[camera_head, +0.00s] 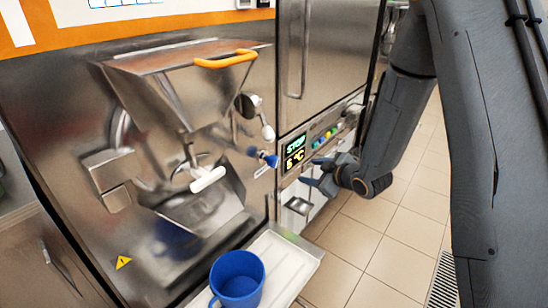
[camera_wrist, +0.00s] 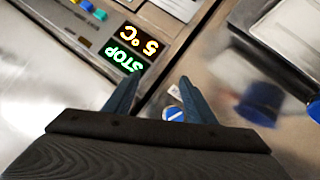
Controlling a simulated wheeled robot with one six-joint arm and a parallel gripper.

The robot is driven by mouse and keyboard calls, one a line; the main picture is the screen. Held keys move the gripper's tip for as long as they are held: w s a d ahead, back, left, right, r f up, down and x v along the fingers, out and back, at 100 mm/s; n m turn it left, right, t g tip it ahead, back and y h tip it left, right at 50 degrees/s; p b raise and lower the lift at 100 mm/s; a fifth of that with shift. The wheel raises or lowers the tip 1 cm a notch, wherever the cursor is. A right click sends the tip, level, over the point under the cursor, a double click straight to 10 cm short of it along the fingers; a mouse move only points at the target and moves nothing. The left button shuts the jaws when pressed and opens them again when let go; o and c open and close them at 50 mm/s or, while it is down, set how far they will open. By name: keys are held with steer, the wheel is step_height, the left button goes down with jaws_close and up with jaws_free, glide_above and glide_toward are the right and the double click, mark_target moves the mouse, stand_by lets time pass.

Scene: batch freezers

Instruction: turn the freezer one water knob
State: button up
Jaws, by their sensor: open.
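A blue knob (camera_head: 270,159) sticks out from the right side of the steel freezer front (camera_head: 70,120) in the head view; it looks like the water knob. In the wrist view, a round blue face with a white line (camera_wrist: 172,114), likely this knob, shows between the fingers, nearer the right one. My gripper (camera_head: 313,171) is open and empty, right of the knob and apart from it, in front of the control panel. Its two dark blue fingers also show spread in the wrist view (camera_wrist: 160,75).
A lit display (camera_head: 294,152) reads STOP and 5 °C, with coloured buttons (camera_head: 325,137) to its right. A blue mug (camera_head: 237,278) stands on a white tray (camera_head: 290,265) below. A white-handled lever (camera_head: 207,180) projects left of the knob. Tiled floor (camera_head: 385,245) is open at right.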

mark_target(276, 163)
steer(key=a+n+y+p, duration=0.1)
steer(key=a+y, duration=0.1)
steer(key=a, duration=0.2)
steer(key=w+a+r+n+y+p, duration=0.1)
steer(key=a+n+y, duration=0.1)
steer(key=a+y, duration=0.1)
steer(key=w+a+r+n+t+y+p, duration=0.1)
steer(key=a+y, duration=0.1)
steer(key=a, duration=0.3)
steer(key=shift+w+a+n+p, duration=0.15)
steer(key=shift+w+n+p, duration=0.05)
steer(key=shift+n+p, duration=0.2)
steer(key=c, duration=1)
